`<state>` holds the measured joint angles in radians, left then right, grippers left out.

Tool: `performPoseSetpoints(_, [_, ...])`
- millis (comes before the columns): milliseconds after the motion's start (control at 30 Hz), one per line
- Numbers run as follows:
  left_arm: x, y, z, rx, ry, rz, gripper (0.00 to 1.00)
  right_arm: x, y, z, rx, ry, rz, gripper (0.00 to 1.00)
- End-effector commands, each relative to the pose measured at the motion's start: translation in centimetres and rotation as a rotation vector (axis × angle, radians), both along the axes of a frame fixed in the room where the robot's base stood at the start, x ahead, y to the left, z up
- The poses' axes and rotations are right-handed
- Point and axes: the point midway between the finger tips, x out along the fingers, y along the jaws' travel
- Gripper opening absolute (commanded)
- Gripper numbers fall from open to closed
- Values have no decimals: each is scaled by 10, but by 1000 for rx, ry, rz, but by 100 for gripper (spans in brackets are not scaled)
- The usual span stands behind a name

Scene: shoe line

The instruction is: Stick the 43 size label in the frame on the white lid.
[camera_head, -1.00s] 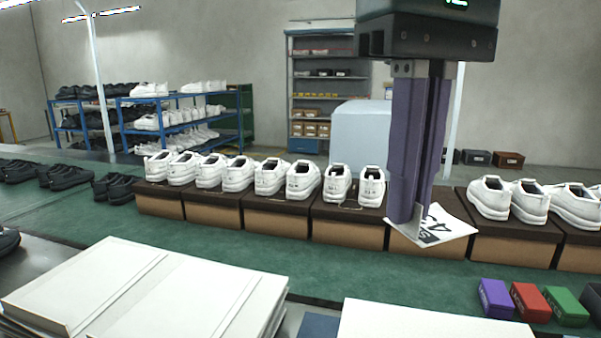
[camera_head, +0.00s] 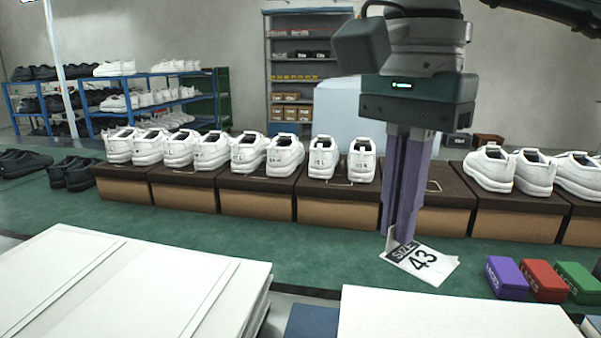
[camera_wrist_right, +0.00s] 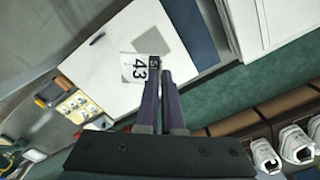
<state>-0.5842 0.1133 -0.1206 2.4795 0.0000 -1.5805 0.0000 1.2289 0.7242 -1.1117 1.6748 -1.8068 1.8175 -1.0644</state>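The size 43 label (camera_head: 422,261) is a white card with black print and a dark "SIZE" band. My right gripper (camera_head: 389,238) is shut on its edge and holds it tilted above the green belt, just behind the white lid (camera_head: 440,318). In the right wrist view, the fingertips (camera_wrist_right: 158,70) hold the label (camera_wrist_right: 138,68) in front of the white lid (camera_wrist_right: 100,65). A small dark mark (camera_wrist_right: 97,38) shows on the lid; I cannot tell whether it belongs to the frame. My left gripper is not in view.
White box panels (camera_head: 130,285) are stacked at the left, with a dark blue piece (camera_head: 312,320) beside the lid. Purple (camera_head: 507,277), red (camera_head: 543,281) and green (camera_head: 577,281) laces boxes lie right of the label. Brown boxes (camera_head: 255,204) bearing white shoes line the belt.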

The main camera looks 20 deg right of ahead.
Motion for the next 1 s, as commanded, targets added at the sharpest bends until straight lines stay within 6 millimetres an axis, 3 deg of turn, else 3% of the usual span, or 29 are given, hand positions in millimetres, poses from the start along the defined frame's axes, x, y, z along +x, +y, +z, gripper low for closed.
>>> performPoseSetpoints(33, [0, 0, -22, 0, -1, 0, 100, 1, -5, -33, 1, 8, -146, 0])
performPoseSetpoints(100, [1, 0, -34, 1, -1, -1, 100, 3, -13, -56, 0, 7, -351, 0])
performPoseSetpoints(233, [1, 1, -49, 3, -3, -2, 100, 5, -25, -89, -1, 5, -654, 0])
performPoseSetpoints(400, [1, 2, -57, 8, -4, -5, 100, 5, -34, -110, 0, 1, -867, 0])
performPoseSetpoints(667, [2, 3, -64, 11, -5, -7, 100, 5, -36, -121, 0, -1, -913, 0])
performPoseSetpoints(1000, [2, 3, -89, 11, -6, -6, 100, 5, -36, -154, 0, 0, -910, 0])
